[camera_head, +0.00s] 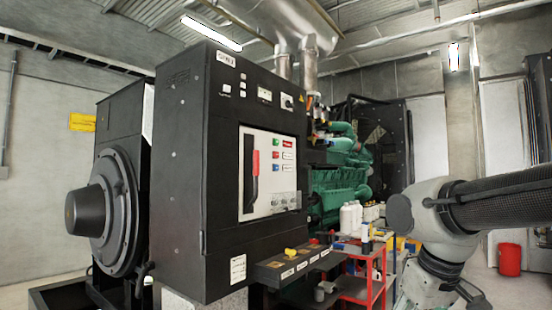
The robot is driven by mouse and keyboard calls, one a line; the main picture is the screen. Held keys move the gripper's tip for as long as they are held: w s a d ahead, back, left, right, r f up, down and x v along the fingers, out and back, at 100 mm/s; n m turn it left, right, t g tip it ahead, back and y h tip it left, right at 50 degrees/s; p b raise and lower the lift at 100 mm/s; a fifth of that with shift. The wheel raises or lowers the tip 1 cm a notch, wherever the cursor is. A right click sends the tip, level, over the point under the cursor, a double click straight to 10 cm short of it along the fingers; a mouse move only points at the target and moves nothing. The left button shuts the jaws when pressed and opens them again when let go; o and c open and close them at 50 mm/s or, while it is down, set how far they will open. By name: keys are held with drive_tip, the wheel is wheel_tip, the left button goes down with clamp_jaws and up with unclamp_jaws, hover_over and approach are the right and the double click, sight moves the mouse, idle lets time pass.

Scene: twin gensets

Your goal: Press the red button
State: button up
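A black control cabinet (185,190) stands left of centre, with a pale panel (255,205) on its front. The panel carries a small column of coloured controls: a green one (276,142), a red one (276,155) and a blue one (276,168). A large lever with a red grip (255,163) is to their left. Below, a dark ledge (268,272) bears a yellow knob (290,252) and a small red knob (314,241). I cannot tell which red part is the button. My arm shows at the right; my gripper is not in view.
A red cart (352,291) with white bottles (350,218) stands between the cabinet and my arm. A green engine (340,190) is behind the cabinet. A red bucket (510,260) sits on the floor at the far right.

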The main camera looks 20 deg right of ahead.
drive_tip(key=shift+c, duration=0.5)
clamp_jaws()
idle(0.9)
